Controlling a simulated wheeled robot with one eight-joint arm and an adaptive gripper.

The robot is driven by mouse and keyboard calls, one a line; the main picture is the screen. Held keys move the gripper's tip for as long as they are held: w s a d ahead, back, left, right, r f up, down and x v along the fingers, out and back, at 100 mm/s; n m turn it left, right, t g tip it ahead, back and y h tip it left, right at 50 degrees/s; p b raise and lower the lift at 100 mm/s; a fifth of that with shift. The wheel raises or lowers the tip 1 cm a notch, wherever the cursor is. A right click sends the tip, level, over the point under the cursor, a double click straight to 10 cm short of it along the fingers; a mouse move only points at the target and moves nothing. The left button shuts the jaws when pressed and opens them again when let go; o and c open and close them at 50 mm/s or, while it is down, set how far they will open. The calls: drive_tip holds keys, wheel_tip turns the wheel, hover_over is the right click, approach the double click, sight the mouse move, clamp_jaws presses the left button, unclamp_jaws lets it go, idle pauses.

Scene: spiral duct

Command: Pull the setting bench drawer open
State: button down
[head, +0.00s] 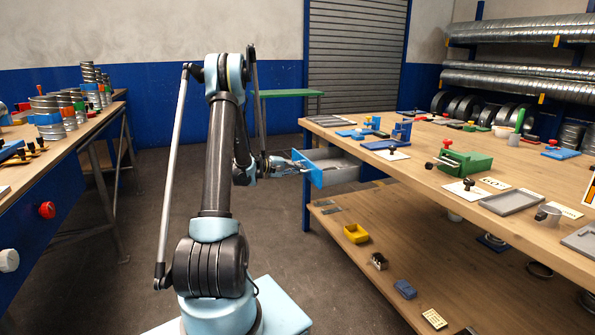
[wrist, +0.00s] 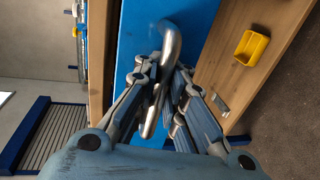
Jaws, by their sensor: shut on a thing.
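The setting bench drawer (head: 337,173) has a blue front and grey sides, and stands out from under the bench top at its far left end. In the wrist view its blue front (wrist: 137,40) carries a curved metal handle (wrist: 171,42). My gripper (head: 300,165) is at the drawer front in the head view. In the wrist view my gripper (wrist: 162,90) has its fingers closed around the handle. The drawer's inside is partly visible from above and looks grey; I cannot tell what is in it.
The setting bench (head: 415,165) holds a green vise (head: 468,161), blue fixtures and grey trays. Its lower shelf (head: 385,265) carries a yellow bin (head: 356,233) and small parts. Another workbench (head: 60,150) stands at the left. The floor between the benches is clear.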

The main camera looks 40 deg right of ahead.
drive_tip(key=shift+s, duration=0.15)
drive_tip(key=c, duration=1.9)
unclamp_jaws()
drive_tip(key=shift+a+r, duration=0.1)
drive_tip(key=shift+a, duration=0.2)
drive_tip(key=shift+v, duration=5.7)
